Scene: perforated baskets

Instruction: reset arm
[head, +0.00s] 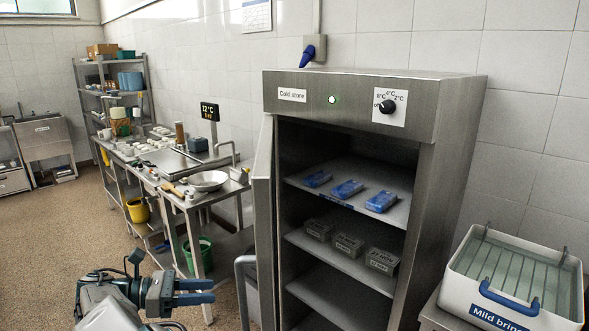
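My gripper (196,291) is at the lower left of the head view, out over the floor in front of the steel bench. Its two dark fingers point right, with a narrow gap between them and nothing visible in it. It touches nothing that I can see. Part of my arm shows at the bottom edge.
The cold store (350,100) stands open at right, blue packs (347,188) on its upper shelf, grey boxes (348,245) below. Its door (263,190) swings out at left. A white brine bin (520,290) is at lower right. A steel bench (215,190) stands behind my gripper.

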